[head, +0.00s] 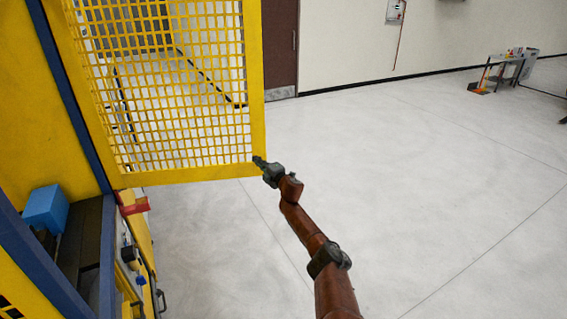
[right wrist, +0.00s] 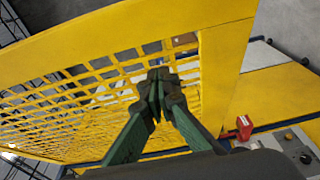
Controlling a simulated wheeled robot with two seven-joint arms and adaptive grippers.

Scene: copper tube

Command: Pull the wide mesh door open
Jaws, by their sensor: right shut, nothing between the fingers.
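The wide mesh door (head: 257,100) has a yellow frame around a yellow grid and stands swung out from the yellow machine at the left of the head view. It also fills much of the right wrist view (right wrist: 225,80). My right gripper (head: 258,161) is at the door's lower right corner in the head view. In the right wrist view its green fingers (right wrist: 158,88) are together in front of the mesh near the frame, with nothing between them. I cannot tell whether they touch the door. My left gripper is not in view.
The machine's blue post (head: 70,95) and a blue box (head: 46,208) are at the left. A red part (head: 134,206) sticks out below the door. A brown door (head: 282,45) is in the back wall. The pale floor (head: 430,180) to the right is clear.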

